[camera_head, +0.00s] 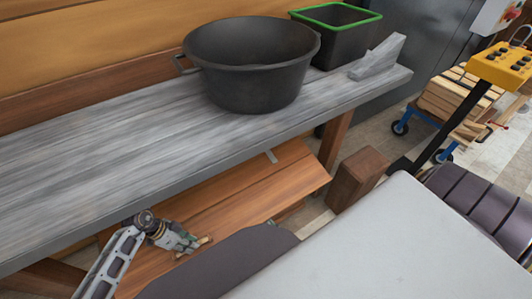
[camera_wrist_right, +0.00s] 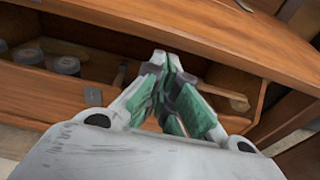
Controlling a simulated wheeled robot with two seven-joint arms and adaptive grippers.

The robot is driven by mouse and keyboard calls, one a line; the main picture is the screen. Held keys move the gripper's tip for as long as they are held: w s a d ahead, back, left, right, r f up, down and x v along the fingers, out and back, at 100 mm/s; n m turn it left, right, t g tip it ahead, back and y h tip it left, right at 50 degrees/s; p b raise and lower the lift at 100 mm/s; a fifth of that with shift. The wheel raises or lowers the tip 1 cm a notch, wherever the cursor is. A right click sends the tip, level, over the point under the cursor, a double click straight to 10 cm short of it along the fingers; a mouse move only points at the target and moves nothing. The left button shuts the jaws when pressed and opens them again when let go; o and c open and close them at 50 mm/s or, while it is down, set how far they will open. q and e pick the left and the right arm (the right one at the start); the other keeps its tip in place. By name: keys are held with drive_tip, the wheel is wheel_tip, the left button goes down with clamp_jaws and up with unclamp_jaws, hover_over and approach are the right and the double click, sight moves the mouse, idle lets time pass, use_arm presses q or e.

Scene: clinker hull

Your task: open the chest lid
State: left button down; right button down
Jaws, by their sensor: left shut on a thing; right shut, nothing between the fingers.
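The wooden chest (camera_head: 250,195) stands under the grey bench, its plank lid (camera_head: 285,180) showing in the head view. My left gripper (camera_head: 192,246) is shut at the lid's near edge, at the lower left; its exact grip is small and partly hidden. In the right wrist view the lid (camera_wrist_right: 200,32) is raised above an open gap. My right gripper (camera_wrist_right: 166,68) is shut and empty in front of this gap. Inside are grey round containers (camera_wrist_right: 62,64) and a wooden-handled tool (camera_wrist_right: 225,94). The right gripper does not show in the head view.
A dark pot (camera_head: 250,85), a green-rimmed bin (camera_head: 340,40) and a grey wedge-shaped piece (camera_head: 378,60) stand on the bench (camera_head: 110,145), which overhangs the chest. A brown wooden block (camera_head: 357,180) stands right of the chest. A loaded blue cart (camera_head: 455,95) is further right.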

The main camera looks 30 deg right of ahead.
use_arm(q)
drive_tip(key=shift+w+r, duration=0.2)
drive_tip(key=shift+w, duration=0.25)
use_arm(e)
drive_tip(key=shift+r, duration=0.25)
use_arm(q)
drive_tip(key=shift+a, duration=0.15)
drive_tip(key=shift+s+f, duration=0.2)
use_arm(e)
drive_tip(key=shift+s+a+r, duration=0.1)
drive_tip(key=shift+s+r, duration=0.05)
drive_tip(key=shift+r, duration=0.45)
drive_tip(key=shift+s+r, duration=0.1)
drive_tip(key=shift+r, duration=0.45)
use_arm(q)
drive_tip(key=c, duration=1.4)
unclamp_jaws()
drive_tip(key=shift+o, duration=0.2)
use_arm(e)
drive_tip(key=shift+w, duration=0.15)
use_arm(q)
drive_tip(key=shift+s, duration=0.1)
